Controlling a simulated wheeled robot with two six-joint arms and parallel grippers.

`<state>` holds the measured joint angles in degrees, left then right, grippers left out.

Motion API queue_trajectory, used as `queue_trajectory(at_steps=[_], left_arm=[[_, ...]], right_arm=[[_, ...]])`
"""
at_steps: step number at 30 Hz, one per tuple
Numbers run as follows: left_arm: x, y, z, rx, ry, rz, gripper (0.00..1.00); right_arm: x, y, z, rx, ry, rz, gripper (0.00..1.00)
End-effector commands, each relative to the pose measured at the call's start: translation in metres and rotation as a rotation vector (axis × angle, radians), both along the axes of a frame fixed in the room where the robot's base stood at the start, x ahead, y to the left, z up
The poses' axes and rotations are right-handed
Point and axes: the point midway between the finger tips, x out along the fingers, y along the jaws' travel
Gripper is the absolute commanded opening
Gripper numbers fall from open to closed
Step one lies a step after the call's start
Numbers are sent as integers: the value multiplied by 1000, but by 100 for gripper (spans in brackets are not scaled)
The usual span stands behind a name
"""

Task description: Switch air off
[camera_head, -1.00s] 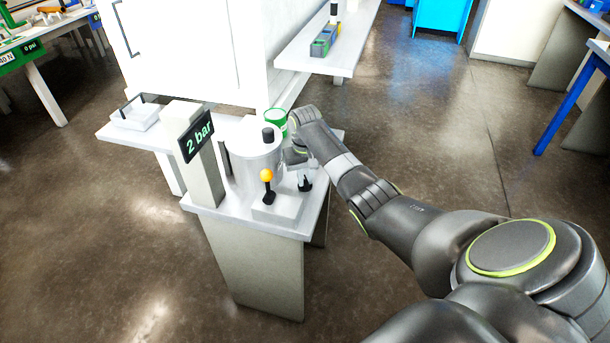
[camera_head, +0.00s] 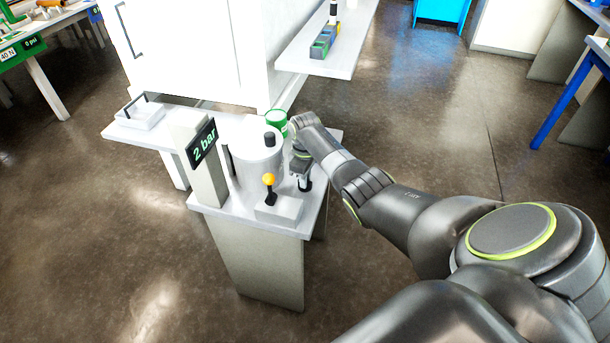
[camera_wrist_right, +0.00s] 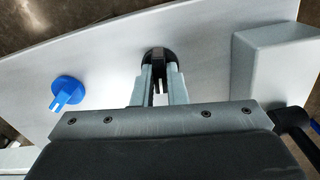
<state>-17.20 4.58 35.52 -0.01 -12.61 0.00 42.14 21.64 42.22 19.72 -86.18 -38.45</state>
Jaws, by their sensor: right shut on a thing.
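A display reading "2 bar" (camera_head: 202,143) stands on a post at the left of the small white table. A lever with a yellow ball (camera_head: 268,180) rises from a white block (camera_head: 279,211) at the table's front. My right gripper (camera_head: 304,185) points down at the table, right of that block. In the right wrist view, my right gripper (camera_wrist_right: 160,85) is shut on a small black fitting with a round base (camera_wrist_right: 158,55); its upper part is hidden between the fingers. Which fitting works the air cannot be told for certain. My left gripper is not in view.
A blue fitting (camera_wrist_right: 68,92) stands on the table left of the gripper in the wrist view. A grey pot (camera_head: 257,160) and a green can (camera_head: 275,121) stand close by. A white shelf (camera_head: 338,62) and cabinet (camera_head: 185,50) lie behind.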

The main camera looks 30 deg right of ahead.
Motion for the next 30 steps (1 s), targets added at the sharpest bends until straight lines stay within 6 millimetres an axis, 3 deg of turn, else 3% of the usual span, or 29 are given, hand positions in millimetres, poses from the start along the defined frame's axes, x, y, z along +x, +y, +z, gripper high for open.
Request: queue_trajectory(at_steps=[10, 26, 27, 30], left_arm=[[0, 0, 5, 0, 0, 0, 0], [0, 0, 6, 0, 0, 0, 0], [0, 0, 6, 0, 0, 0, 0], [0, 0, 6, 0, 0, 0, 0]], right_arm=[[1, 0, 2, -1, -3, 142, 0], [2, 0, 1, 0, -5, 168, 0], [2, 0, 2, 0, -5, 168, 14], [1, 0, 1, -1, -4, 168, 27]])
